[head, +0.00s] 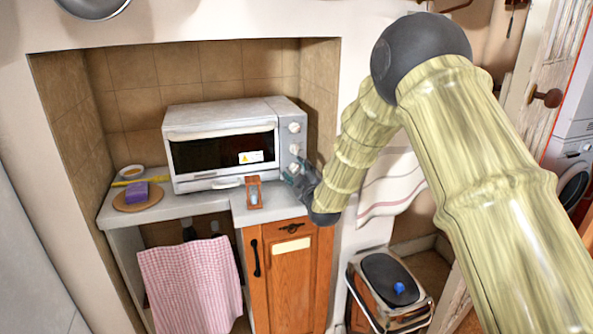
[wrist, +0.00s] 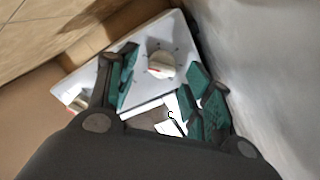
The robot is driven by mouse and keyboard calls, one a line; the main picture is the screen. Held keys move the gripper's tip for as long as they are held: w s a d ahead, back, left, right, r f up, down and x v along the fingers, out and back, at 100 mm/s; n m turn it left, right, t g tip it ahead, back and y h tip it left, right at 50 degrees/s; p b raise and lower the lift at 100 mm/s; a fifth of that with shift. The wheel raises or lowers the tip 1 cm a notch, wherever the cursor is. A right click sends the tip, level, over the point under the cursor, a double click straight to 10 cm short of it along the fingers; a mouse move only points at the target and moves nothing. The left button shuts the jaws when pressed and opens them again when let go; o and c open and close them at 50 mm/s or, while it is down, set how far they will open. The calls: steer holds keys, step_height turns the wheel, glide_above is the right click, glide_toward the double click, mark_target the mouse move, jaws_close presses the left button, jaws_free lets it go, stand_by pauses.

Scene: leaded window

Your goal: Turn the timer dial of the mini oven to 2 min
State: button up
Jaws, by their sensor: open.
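The white mini oven (head: 222,112) stands on the counter in the tiled alcove, door shut. Its right-hand panel carries white dials: a top dial (head: 294,128), a middle dial (head: 294,149) and a lower one partly hidden by my gripper (head: 293,172). In the wrist view my gripper (wrist: 162,70) is open, its teal fingers apart. A white dial (wrist: 161,64) with a reddish mark shows between the fingertips; I cannot tell whether they reach around it. The dial labels are too small to read.
A small wooden-framed object (head: 254,192) stands on the counter in front of the oven. A purple sponge (head: 137,192) on a round board (head: 143,204) lies at the left. The alcove wall (head: 318,110) is close on the oven's right. A bin (head: 391,285) stands below right.

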steer(key=shift+w+a+f, duration=0.15)
steer(key=shift+w, duration=0.45)
steer(key=c, duration=1)
steer(key=shift+f+m+b, duration=0.1)
steer(key=shift+m+b, duration=0.3)
steer(key=shift+b, duration=0.05)
steer(key=shift+c, duration=0.2)
steer(key=shift+m, duration=0.5)
